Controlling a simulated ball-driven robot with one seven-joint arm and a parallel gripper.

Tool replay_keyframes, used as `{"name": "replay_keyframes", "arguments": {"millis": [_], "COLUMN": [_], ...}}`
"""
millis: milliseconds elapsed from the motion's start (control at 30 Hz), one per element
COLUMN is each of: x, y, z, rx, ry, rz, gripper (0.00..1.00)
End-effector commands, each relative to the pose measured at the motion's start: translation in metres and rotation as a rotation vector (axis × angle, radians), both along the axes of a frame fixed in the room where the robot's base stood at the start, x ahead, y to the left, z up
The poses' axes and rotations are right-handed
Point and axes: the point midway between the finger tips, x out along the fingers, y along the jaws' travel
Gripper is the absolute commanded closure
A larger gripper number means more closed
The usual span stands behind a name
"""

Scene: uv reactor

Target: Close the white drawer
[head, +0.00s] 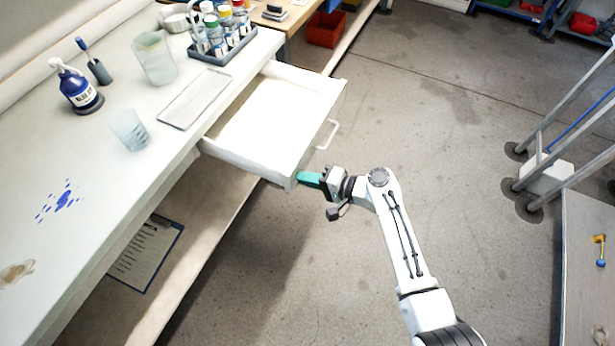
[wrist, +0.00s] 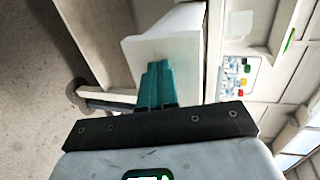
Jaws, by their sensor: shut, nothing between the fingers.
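The white drawer (head: 262,125) is pulled well out from under the white workbench (head: 105,185) in the head view. Its inside looks empty. A pale bar handle (head: 329,134) is on its front face. My gripper (head: 303,178) is at the drawer's near front corner, beside the front panel and away from the handle. In the wrist view the teal fingers (wrist: 157,85) are together, with the white drawer panel (wrist: 172,55) right beyond them. I cannot tell whether the fingertips touch it.
On the bench are a blue pump bottle (head: 76,88), two clear beakers (head: 155,58), a flat tray (head: 195,98) and a rack of bottles (head: 222,45). A clipboard (head: 147,252) is on the lower shelf. The floor (head: 440,120) right of the drawer is clear. A metal frame (head: 565,140) stands far right.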

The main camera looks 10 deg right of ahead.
Motion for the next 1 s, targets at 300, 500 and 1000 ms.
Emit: {"name": "replay_keyframes", "arguments": {"millis": [300,500,1000], "x": [0.003,0.020,0.110], "y": [0.004,0.029,0.154], "z": [-0.001,-0.004,-0.009], "rx": [-0.001,0.000,0.000], "ry": [-0.001,-0.004,-0.005], "rz": [0.002,0.004,0.005], "gripper": [1.00,1.00,1.00]}}
